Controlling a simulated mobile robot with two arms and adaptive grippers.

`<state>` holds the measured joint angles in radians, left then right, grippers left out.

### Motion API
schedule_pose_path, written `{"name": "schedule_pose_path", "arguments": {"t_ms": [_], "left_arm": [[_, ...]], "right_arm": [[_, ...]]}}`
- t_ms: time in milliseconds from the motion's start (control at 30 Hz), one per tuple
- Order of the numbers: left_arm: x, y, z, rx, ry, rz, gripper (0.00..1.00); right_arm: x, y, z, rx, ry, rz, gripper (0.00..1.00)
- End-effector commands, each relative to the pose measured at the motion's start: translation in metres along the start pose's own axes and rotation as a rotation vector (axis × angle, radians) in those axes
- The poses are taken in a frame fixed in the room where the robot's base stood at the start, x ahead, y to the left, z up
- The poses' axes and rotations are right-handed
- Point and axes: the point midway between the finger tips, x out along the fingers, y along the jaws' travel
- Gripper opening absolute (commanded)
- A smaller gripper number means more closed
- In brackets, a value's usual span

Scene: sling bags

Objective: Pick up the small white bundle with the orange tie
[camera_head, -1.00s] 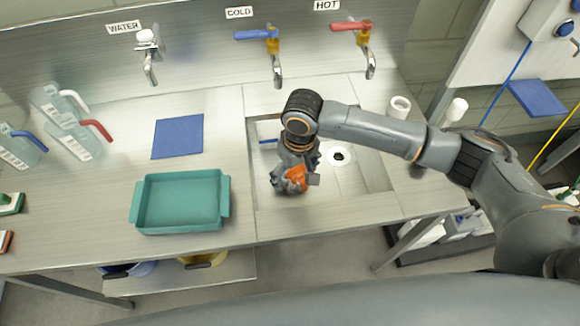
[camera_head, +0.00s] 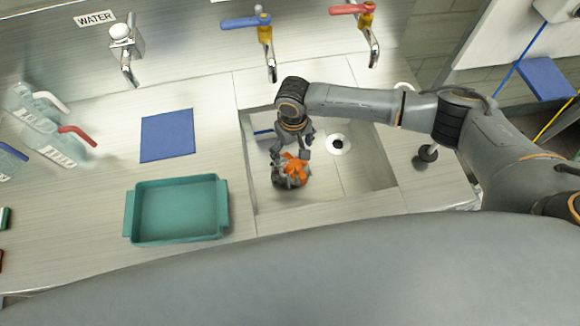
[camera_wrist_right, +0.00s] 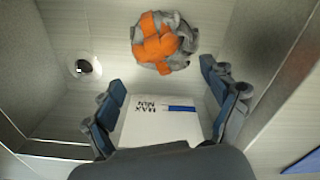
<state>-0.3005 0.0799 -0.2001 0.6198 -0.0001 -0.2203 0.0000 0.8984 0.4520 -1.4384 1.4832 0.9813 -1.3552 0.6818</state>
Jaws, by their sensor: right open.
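The bundle (camera_head: 291,174) is a crumpled grey-white cloth with an orange tie. It lies on the floor of the steel sink (camera_head: 350,180), toward the front left. My right gripper (camera_head: 291,153) is open over the sink, just behind the bundle in the head view, and its fingers partly overlap the bundle's back edge there. In the right wrist view the bundle (camera_wrist_right: 162,42) lies beyond the open fingertips (camera_wrist_right: 168,90), apart from them, with nothing held between them. My left gripper is not in view.
A white plate marked MAX and MIN with a blue line (camera_wrist_right: 160,122) shows in the sink. The drain (camera_head: 338,144) is right of the bundle. A teal tray (camera_head: 178,240) and blue cloth (camera_head: 167,135) lie left on the counter. Taps (camera_head: 265,45) stand behind.

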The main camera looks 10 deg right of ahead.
Motion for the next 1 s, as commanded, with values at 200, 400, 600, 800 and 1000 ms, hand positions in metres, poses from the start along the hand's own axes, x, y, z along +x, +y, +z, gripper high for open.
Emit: {"name": "schedule_pose_path", "arguments": {"t_ms": [200,400,600,800,1000], "left_arm": [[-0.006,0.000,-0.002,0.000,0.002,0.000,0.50],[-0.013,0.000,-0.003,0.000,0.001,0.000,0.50],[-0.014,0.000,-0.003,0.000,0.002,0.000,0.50],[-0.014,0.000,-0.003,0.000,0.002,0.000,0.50],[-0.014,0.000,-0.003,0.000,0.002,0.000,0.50]], "right_arm": [[0.013,0.002,0.000,0.001,-0.001,0.002,0.85],[0.041,0.005,-0.002,0.002,-0.001,0.001,0.85],[0.057,0.005,-0.002,0.001,0.000,0.001,0.85],[0.057,0.005,-0.002,0.001,0.001,0.000,0.85],[0.057,0.005,-0.002,0.001,0.001,0.000,0.49]]}}
